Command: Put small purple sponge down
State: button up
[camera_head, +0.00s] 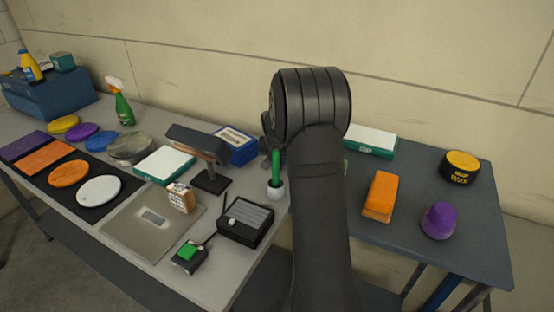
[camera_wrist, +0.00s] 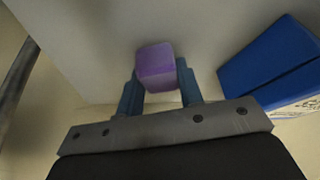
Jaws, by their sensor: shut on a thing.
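The small purple sponge (camera_wrist: 155,60) shows in the wrist view as a small block with a lighter far part. My gripper (camera_wrist: 160,78) has its two blue fingers on either side of it and is shut on it. A pale grey surface lies beyond the sponge; I cannot tell whether the sponge touches it. In the head view my dark arm rises in the middle and hides the sponge and the fingertips.
A blue box (camera_wrist: 268,62) lies right of the gripper in the wrist view. The right table (camera_head: 400,240) holds an orange block (camera_head: 379,196), a purple rounded piece (camera_head: 438,220) and a wax tin (camera_head: 460,168).

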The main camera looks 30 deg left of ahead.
jog(key=shift+f, duration=0.15)
jog(key=o, duration=0.9)
jog(key=shift+o, duration=0.2)
jog(key=v, duration=1.2)
